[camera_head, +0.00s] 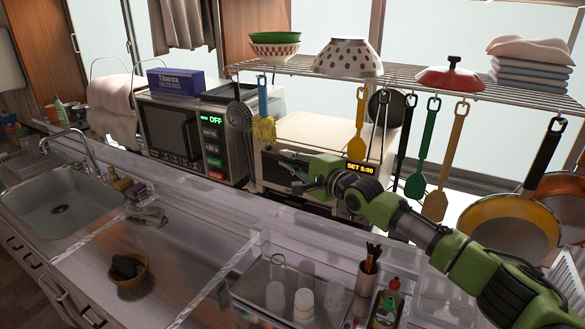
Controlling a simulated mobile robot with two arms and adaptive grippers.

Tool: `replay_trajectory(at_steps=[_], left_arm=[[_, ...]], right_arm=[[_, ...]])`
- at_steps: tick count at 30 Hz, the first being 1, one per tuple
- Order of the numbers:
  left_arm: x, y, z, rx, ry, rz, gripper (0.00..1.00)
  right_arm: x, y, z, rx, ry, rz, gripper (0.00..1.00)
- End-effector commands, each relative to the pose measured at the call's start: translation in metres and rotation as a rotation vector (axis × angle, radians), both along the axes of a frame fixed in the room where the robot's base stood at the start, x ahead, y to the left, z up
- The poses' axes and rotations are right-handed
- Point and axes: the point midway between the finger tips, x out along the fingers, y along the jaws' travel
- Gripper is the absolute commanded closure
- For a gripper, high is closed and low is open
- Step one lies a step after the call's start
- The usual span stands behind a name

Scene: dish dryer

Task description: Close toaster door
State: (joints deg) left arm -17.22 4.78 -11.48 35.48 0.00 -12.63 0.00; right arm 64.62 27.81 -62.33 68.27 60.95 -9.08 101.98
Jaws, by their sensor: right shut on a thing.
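The toaster (322,130) is a cream box on the back counter, under the hanging utensils. Its dark front door (278,167) faces the room, and a display at its right reads SET 5:00. My green right arm comes in from the right and covers much of the front. My right gripper (298,174) is at the toaster's front, shut on the toaster door. The exact contact and how far the door stands open are hard to make out. My left gripper is not in view.
A microwave (195,135) showing OFF stands left of the toaster. Utensils such as a green spatula (422,150) hang from the wire rack (400,82) close above my arm. A clear bin (250,290) with glasses is in front. The sink (60,205) is at left.

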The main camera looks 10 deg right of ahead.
Motion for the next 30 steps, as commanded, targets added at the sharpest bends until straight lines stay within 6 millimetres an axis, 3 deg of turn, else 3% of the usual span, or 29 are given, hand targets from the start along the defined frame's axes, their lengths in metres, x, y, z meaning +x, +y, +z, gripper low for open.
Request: replay_trajectory(at_steps=[7, 17, 18, 19, 30], left_arm=[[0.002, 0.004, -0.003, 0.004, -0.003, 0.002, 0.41], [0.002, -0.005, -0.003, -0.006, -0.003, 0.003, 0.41], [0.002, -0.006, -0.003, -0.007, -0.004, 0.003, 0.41], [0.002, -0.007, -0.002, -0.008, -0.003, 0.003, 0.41], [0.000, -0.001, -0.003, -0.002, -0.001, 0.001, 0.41]], right_arm=[[0.003, -0.001, 0.002, 0.019, 0.027, -0.001, 1.00], [0.004, -0.002, 0.004, 0.022, 0.025, -0.003, 1.00], [0.004, -0.002, 0.004, 0.022, 0.025, -0.003, 0.84], [0.004, -0.002, 0.004, 0.022, 0.024, -0.003, 0.82], [0.003, -0.001, 0.002, 0.019, 0.028, -0.001, 0.82]])
